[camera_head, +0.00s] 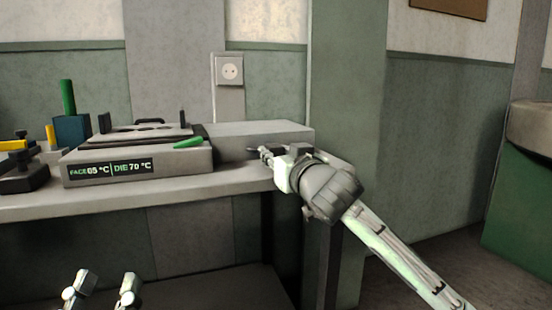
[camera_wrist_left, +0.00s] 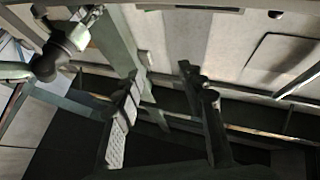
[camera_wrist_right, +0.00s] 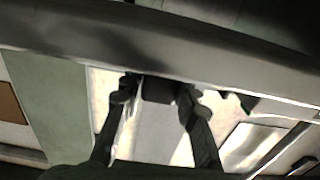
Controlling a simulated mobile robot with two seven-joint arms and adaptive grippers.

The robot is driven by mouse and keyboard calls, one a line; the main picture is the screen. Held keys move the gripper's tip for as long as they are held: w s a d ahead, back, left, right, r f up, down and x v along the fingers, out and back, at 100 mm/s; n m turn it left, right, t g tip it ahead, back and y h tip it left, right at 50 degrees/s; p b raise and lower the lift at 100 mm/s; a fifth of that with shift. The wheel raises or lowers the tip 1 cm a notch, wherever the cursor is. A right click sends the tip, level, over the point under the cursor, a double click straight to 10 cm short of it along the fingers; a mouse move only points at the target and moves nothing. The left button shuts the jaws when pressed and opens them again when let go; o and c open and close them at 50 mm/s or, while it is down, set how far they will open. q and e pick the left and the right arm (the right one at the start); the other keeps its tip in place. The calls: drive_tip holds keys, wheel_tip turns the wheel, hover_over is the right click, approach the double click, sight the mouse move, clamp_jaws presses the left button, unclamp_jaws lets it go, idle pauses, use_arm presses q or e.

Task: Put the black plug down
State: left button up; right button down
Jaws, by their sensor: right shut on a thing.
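The black plug (camera_wrist_right: 158,90) shows as a dark block between the fingertips of my right gripper (camera_wrist_right: 154,96) in the right wrist view. The gripper is shut on it. In the head view my right gripper (camera_head: 296,158) is at the right end of the bench, and the plug (camera_head: 300,148) is a small dark block there, partly hidden by the gripper. I cannot tell whether the plug touches the bench. My left gripper (camera_head: 102,289) is low at the front left, below the bench top, open and empty. Its parted fingers show in the left wrist view (camera_wrist_left: 168,90).
The grey bench (camera_head: 225,180) carries a hot-plate unit (camera_head: 190,160) with a temperature display and a green handle. Left of it are a blue block (camera_head: 72,131) with a green rod and a black-and-yellow tool (camera_head: 20,172). A wall socket (camera_head: 230,70) is behind.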

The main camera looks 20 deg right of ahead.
use_arm(q)
drive_tip(key=shift+s+a+r+t, duration=0.15)
drive_tip(key=shift+s+r+t, duration=0.15)
drive_tip(key=shift+r+t, duration=0.1)
use_arm(e)
drive_tip(key=shift+f, duration=0.6)
drive_tip(key=c, duration=1.1)
unclamp_jaws()
drive_tip(key=shift+c, duration=0.2)
use_arm(q)
drive_tip(key=shift+r, duration=0.1)
